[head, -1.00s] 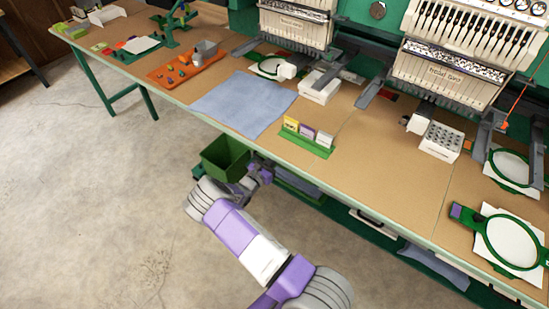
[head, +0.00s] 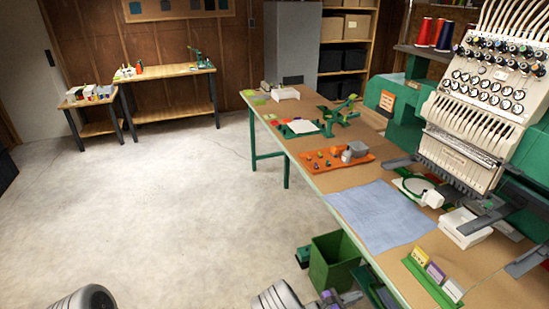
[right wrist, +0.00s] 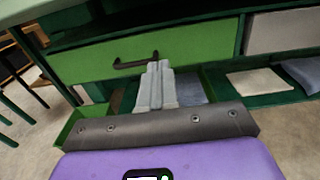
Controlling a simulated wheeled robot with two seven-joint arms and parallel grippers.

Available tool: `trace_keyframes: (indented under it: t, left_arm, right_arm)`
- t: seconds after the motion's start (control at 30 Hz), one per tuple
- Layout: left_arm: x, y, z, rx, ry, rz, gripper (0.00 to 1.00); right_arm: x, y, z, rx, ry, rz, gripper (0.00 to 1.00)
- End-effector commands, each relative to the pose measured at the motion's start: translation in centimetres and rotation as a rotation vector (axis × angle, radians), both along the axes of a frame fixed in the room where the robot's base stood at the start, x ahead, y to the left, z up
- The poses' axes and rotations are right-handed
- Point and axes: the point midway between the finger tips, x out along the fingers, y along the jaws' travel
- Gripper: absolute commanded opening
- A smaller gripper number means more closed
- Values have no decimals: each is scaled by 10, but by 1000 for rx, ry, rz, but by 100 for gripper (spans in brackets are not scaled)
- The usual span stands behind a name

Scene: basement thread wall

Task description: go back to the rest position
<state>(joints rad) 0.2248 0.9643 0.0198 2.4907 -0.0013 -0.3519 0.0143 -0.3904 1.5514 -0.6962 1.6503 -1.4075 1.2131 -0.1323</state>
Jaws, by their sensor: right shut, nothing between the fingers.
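My right gripper (head: 340,298) shows at the bottom edge of the head view, low beside the table front, just below a green bin (head: 334,262). In the right wrist view its two grey fingers (right wrist: 158,72) are together and empty, in front of a green drawer front (right wrist: 190,50) with a black handle. It touches nothing that I can make out. A grey part of my left arm shows at the bottom left of the head view; the left gripper is out of view.
The long table (head: 300,150) runs along the right, with a blue cloth (head: 378,217), an orange tray (head: 320,163) and a green card holder (head: 432,283) on it. An embroidery machine (head: 480,120) stands behind. The concrete floor (head: 170,200) on the left is clear.

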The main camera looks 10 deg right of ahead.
Motion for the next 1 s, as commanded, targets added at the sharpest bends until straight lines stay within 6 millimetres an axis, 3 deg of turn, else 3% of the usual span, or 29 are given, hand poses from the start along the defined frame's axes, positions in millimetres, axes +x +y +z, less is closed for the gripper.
trace_keyframes:
  t: [0.13, 0.27, 0.37, 0.43, 0.53, 0.6, 0.73, 0.83, 1.0]
  left_arm:
    - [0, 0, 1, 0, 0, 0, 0]
    - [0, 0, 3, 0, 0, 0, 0]
    - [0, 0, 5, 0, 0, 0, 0]
    - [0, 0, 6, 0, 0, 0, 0]
    - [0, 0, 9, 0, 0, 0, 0]
    - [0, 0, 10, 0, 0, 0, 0]
    - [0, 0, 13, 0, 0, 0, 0]
    - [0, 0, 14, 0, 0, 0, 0]
    - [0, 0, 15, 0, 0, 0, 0]
  right_arm:
    - [-31, -8, -23, 114, 16, -101, 0]
    - [-98, -3, -69, 369, 24, -325, 0]
    - [-159, 27, -104, 620, -8, -558, 0]
    - [-196, 62, -122, 798, -58, -734, 0]
    - [-232, 128, -132, 1052, -185, -1007, 0]
    - [-242, 173, -128, 1202, -308, -1193, 0]
    - [-233, 233, -105, 1396, -589, -1488, 0]
    - [-220, 252, -86, 1465, -797, -1640, 0]
    - [-205, 258, -66, 1492, -1032, -1764, 3]
